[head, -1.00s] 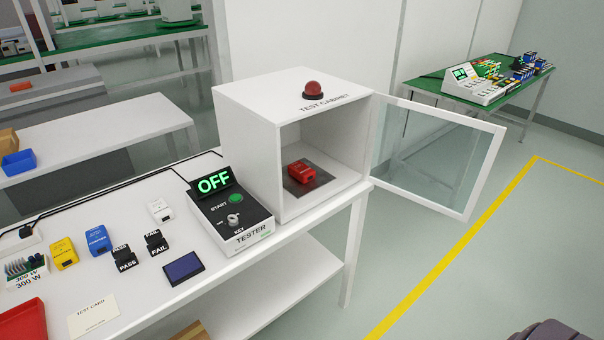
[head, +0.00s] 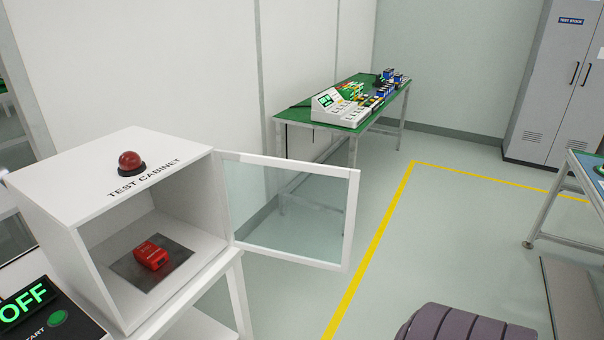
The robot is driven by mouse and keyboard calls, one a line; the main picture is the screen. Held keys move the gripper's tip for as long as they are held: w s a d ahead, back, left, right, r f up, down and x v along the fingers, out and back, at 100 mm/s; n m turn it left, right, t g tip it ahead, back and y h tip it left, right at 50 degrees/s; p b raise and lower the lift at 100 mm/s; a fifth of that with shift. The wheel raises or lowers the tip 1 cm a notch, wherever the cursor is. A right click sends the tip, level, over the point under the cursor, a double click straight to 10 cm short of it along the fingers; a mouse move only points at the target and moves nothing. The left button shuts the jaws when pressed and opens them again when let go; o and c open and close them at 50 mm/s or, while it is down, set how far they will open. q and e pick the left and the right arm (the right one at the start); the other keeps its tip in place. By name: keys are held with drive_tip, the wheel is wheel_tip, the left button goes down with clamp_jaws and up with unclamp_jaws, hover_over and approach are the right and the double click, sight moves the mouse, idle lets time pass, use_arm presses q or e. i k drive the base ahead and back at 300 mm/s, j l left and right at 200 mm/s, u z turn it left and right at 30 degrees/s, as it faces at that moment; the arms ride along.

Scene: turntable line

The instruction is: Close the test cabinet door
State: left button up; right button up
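The test cabinet (head: 95,192) is a white box at the left of the head view, with a red dome lamp (head: 131,162) on top. Its door (head: 350,225), a clear pane in a white frame, stands wide open, swung out to the right from the cabinet's right edge. Inside the cabinet, a red device (head: 152,255) lies on a dark plate (head: 128,270). Neither of my grippers is in view.
The tester (head: 75,332) stands in front of the cabinet at lower left, its display reading OFF. A green-topped table (head: 350,115) with equipment stands behind the door. A grey cabinet (head: 550,90) stands at far right.

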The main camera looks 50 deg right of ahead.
sight(219, 155)
drive_tip(key=i+l, duration=0.1)
drive_tip(key=l, duration=0.45)
drive_tip(key=i+l, duration=0.1)
drive_tip(key=l, duration=0.4)
drive_tip(key=i+l, duration=0.1)
drive_tip(key=l, duration=0.45)
drive_tip(key=i+l, duration=0.1)
drive_tip(key=l, duration=0.4)
drive_tip(key=i+l, duration=0.1)
drive_tip(key=l, duration=0.45)
drive_tip(key=i+l, duration=0.1)
drive_tip(key=l, duration=0.4)
drive_tip(key=l+u, duration=0.25)
drive_tip(key=u, duration=0.2)
drive_tip(key=l+u, duration=0.25)
drive_tip(key=u, duration=0.2)
drive_tip(key=l+u, duration=0.25)
drive_tip(key=u, duration=0.15)
